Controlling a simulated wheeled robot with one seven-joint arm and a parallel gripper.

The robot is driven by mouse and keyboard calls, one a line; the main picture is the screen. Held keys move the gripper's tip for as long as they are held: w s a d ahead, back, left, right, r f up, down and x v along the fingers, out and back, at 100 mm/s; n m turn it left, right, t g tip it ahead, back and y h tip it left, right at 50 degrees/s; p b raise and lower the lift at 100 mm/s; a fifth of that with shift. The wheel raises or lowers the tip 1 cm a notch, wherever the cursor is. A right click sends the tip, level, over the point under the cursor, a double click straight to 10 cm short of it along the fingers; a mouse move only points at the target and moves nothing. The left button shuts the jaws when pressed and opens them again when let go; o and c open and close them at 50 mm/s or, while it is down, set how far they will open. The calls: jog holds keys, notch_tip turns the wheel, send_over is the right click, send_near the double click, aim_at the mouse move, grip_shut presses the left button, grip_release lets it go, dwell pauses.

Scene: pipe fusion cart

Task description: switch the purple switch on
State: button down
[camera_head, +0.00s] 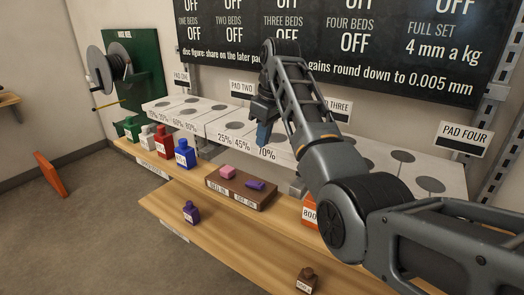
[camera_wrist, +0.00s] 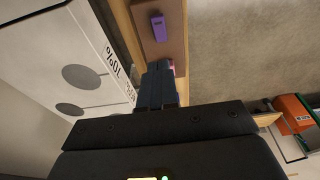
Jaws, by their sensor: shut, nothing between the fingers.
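The purple switch (camera_head: 255,185) is a small purple rocker on the right part of a brown box (camera_head: 238,201) on the wooden bench. A pink switch (camera_head: 227,172) sits to its left on the same box. My gripper (camera_head: 264,134) is shut and empty, pointing down above the white pads, behind and above the box, apart from the switch. In the wrist view the purple switch (camera_wrist: 158,28) shows beyond the fingertips of my gripper (camera_wrist: 158,66), which partly hide the pink switch. Which way the purple switch is tipped is too small to tell.
White pads (camera_head: 215,123) with grey discs line the back of the bench. Several coloured bottles stand at left, among them a blue one (camera_head: 185,154). A purple bottle (camera_head: 191,212) and a brown bottle (camera_head: 306,280) stand on the lower front shelf. An orange item (camera_head: 309,214) is right of the box.

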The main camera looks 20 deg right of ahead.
send_near(259, 184)
jog(key=x, duration=0.5)
jog(key=shift+w+a+p, duration=0.2)
jog(key=shift+w+p, duration=0.2)
jog(key=shift+w, duration=0.05)
jog(key=shift+s+d+f, duration=0.1)
jog(key=shift+f, duration=0.5)
jog(key=shift+s+d+f+t+y+p, duration=0.2)
jog(key=shift+f+t+y+p, duration=0.15)
jog(key=shift+p, duration=0.2)
jog(key=shift+a+f, duration=0.1)
jog(key=shift+f, duration=0.05)
jog(key=shift+w, duration=0.15)
jog(key=shift+w+a+r+b, duration=0.3)
jog(key=shift+w+a+b, duration=0.1)
jog(key=shift+w+b, duration=0.1)
